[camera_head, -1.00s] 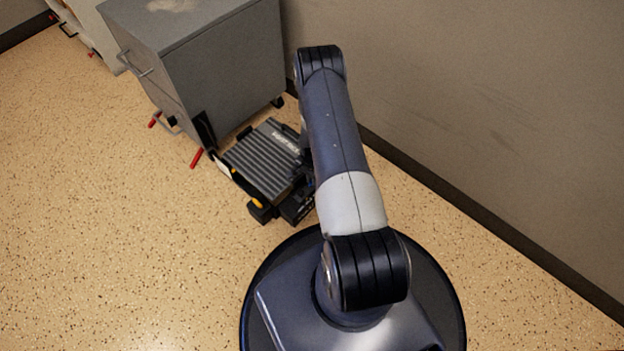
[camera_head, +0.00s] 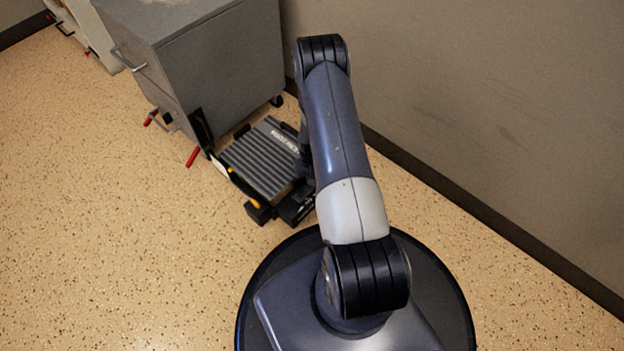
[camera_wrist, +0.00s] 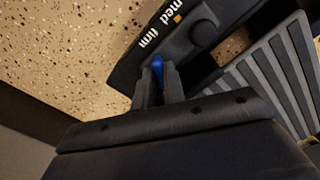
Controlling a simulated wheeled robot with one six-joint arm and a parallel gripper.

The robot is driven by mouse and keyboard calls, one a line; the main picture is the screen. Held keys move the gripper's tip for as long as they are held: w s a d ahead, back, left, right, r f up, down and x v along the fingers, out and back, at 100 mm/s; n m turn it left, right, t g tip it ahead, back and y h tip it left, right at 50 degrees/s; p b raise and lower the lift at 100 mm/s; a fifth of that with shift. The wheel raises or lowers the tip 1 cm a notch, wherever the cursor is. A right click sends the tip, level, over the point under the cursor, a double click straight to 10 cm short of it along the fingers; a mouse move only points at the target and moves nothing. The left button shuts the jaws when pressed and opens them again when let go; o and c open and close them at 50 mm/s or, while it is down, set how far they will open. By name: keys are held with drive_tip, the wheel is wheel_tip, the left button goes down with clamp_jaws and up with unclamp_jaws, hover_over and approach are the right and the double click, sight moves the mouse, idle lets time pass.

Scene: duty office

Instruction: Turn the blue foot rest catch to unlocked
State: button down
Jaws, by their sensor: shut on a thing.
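The foot rest (camera_head: 262,160) is a dark grey ribbed platform on the floor beside the grey cabinet. Its ribbed top (camera_wrist: 262,90) and a black side part with lettering (camera_wrist: 160,42) also show in the wrist view. The blue catch (camera_wrist: 157,68) shows as a small blue piece on that black part. My gripper (camera_wrist: 158,75) is shut on the blue catch, with one finger on each side, hiding much of it. Which way the catch is turned cannot be told. In the head view my arm hides the gripper.
A grey cabinet (camera_head: 210,65) with red-tipped pedals (camera_head: 192,157) stands behind the foot rest. A beige wall (camera_head: 460,110) with a dark skirting (camera_head: 450,200) runs along the right. The speckled floor (camera_head: 100,240) at the left is clear.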

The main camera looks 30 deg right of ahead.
drive_tip(key=n+b, duration=0.1)
drive_tip(key=n, duration=0.5)
idle(0.6)
drive_tip(key=c, duration=1.5)
unclamp_jaws()
wheel_tip(320, 180, up, 11)
drive_tip(key=p, duration=0.4)
drive_tip(key=shift+f, duration=0.1)
drive_tip(key=shift+f, duration=0.1)
